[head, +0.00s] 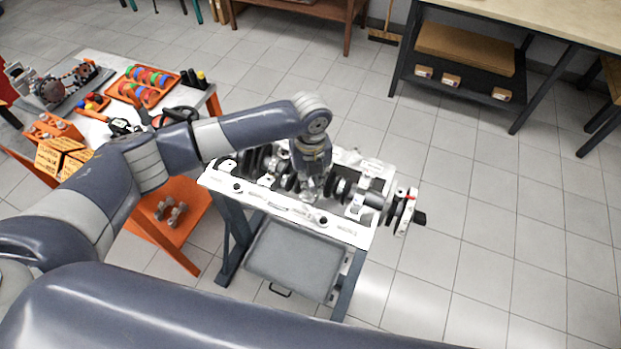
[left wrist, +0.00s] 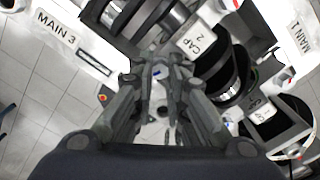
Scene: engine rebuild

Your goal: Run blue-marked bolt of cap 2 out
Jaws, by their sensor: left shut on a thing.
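The white engine block (head: 225,180) lies on a stand, with the dark crankshaft (head: 342,187) along it. My left gripper (head: 311,192) points down into the middle of the block. In the left wrist view its fingers (left wrist: 160,100) are closed together beside the cap labelled CAP 2 (left wrist: 198,40). A small blue spot (left wrist: 155,75) shows between the fingers, where they are shut on the bolt. The bolt itself is mostly hidden by the fingers. My right gripper is not in view.
An orange cart (head: 185,225) with tools, boxes and a tray of coloured rings (head: 143,86) stands at the left. A grey tray (head: 297,260) sits under the block. A workbench (head: 560,22) stands at the back right. The floor to the right is clear.

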